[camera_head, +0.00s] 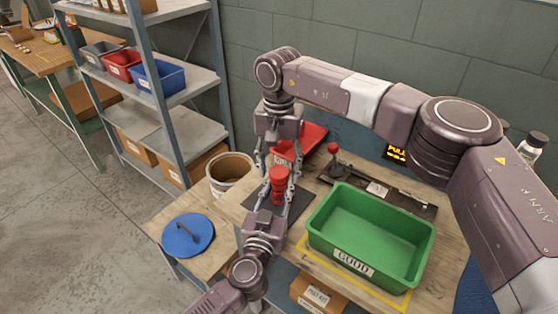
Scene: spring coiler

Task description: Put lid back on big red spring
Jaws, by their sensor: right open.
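A red cylindrical piece (278,188) with a wider red top stands upright over a dark mat on the bench. It looks like the big red spring, but its coils and any seam with a lid are too small to tell. My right gripper (279,160) points down from above it, its fingers apart. My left gripper (277,198) comes up from below in the picture, with its fingers around or beside the red piece; contact is unclear. A round blue lid (180,240) with a dark handle lies on the lower wooden surface at left.
A green bin (330,238) labelled GOOD stands to the right of the grippers. A red tray (312,138) and a lever tool with a red knob (333,149) are behind. A shelf (180,83) holds small bins.

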